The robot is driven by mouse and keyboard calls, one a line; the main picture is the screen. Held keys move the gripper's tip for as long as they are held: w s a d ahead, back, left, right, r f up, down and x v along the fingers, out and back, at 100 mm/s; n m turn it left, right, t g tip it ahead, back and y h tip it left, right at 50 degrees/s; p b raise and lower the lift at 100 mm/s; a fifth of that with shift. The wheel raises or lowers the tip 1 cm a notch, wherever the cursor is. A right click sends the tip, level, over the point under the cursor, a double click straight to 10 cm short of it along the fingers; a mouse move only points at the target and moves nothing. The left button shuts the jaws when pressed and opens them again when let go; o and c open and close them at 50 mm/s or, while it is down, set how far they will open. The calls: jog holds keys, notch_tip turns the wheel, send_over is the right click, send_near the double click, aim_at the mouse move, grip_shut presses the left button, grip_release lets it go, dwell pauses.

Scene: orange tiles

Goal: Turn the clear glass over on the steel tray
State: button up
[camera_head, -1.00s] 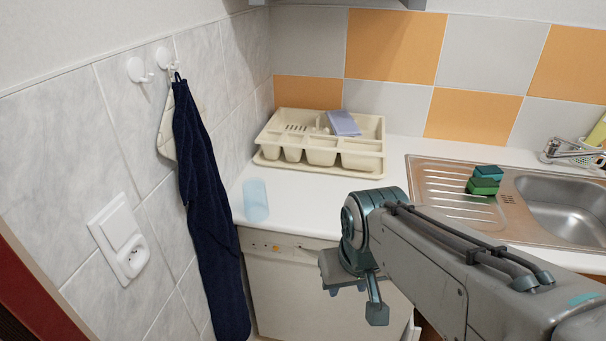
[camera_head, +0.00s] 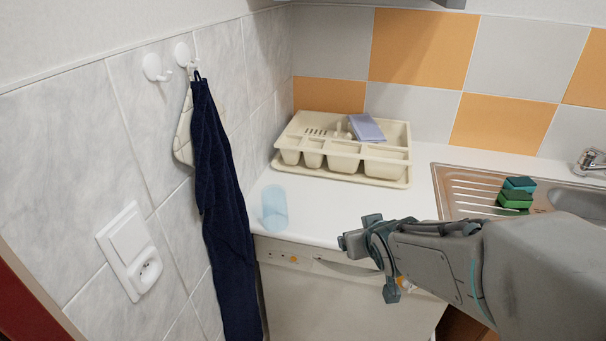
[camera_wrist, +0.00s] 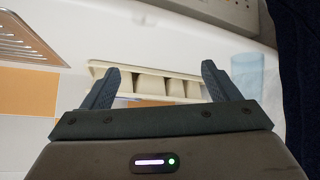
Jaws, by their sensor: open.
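The clear glass (camera_head: 274,208), a pale blue see-through tumbler, stands on the white counter near its front left edge. I cannot tell which end is up. It also shows at the right of the wrist view (camera_wrist: 247,76), beyond and outside one finger. The steel tray (camera_head: 455,184) is the ribbed drainboard beside the sink, at the right; its corner shows at upper left in the wrist view (camera_wrist: 28,38). My gripper (camera_head: 366,262) is open and empty, right of the glass and near the counter's front edge. Its two fingers are apart in the wrist view (camera_wrist: 160,70).
A cream dish rack (camera_head: 345,150) with a lilac cloth (camera_head: 366,128) stands behind the glass. Green and blue sponges (camera_head: 515,194) sit on the steel tray's right side. A dark blue towel (camera_head: 222,215) hangs left of the glass. The counter between glass and tray is clear.

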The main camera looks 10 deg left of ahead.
jog(key=w+a+n+t+y, duration=0.1)
jog(key=w+a+n+y, duration=0.15)
jog(key=a, duration=0.45)
jog(key=n+y+b, duration=0.1)
jog(key=y, duration=0.4)
send_near(282, 204)
jog(key=w+a+f, duration=0.1)
jog(key=shift+t, duration=0.4)
jog(key=b+x, duration=0.1)
jog(key=x, duration=1.1)
jog(key=shift+s+a+r, duration=0.15)
jog(key=shift+a, duration=0.35)
jog(key=shift+w+a, duration=0.25)
jog(key=shift+w, duration=0.1)
jog(key=c, duration=1.2)
jog(key=shift+c, duration=0.5)
